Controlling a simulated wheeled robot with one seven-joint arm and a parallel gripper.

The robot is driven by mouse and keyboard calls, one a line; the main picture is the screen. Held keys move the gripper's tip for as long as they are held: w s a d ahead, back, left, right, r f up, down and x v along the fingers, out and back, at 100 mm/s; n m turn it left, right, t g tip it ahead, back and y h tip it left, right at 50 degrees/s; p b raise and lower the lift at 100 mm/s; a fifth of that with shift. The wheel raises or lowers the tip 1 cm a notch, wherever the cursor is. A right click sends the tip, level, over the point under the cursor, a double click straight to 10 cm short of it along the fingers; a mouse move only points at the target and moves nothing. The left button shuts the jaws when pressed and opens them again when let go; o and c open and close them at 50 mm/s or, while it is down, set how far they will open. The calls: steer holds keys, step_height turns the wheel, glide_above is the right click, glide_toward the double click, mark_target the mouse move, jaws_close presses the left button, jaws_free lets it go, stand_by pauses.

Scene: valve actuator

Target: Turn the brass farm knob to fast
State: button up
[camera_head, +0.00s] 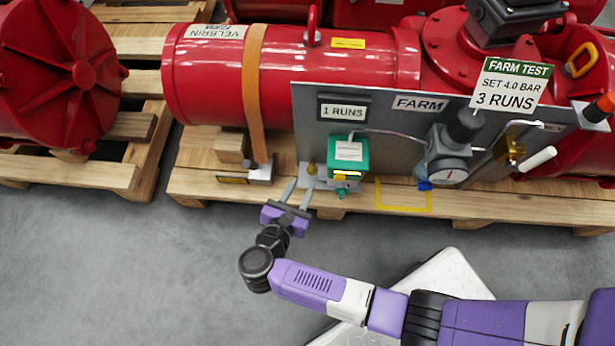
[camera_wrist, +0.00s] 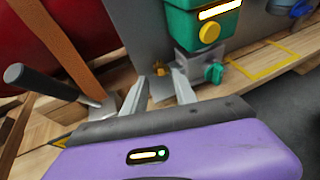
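A small brass knob (camera_head: 312,168) sits low on the grey panel, just left of the green box; it also shows in the wrist view (camera_wrist: 158,69). My gripper (camera_head: 302,184) is open, its fingers apart and empty, at the front of the brass knob. In the wrist view the fingertips (camera_wrist: 159,78) lie either side of the knob's line, and I cannot tell if they touch it. The grey panel (camera_head: 400,130) carries a "FARM" label (camera_head: 420,103) and a "1 RUNS" display (camera_head: 343,110). Any knob markings are too small to read.
The green box (camera_head: 348,155) has a teal knob (camera_wrist: 213,73) below it. A gauge (camera_head: 448,165) and a brass valve (camera_head: 510,150) with a white handle are further right. A dark-handled tool (camera_wrist: 45,82) is left of my fingers.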

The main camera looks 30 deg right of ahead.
mark_target(311, 171)
steer(key=b+x, duration=0.1)
steer(key=x, duration=0.4)
steer(key=shift+w+d+f+b, duration=0.15)
steer(key=shift+d+f+b, duration=0.05)
steer(key=shift+d+b, duration=0.1)
steer(key=shift+c, duration=0.4)
jaws_close()
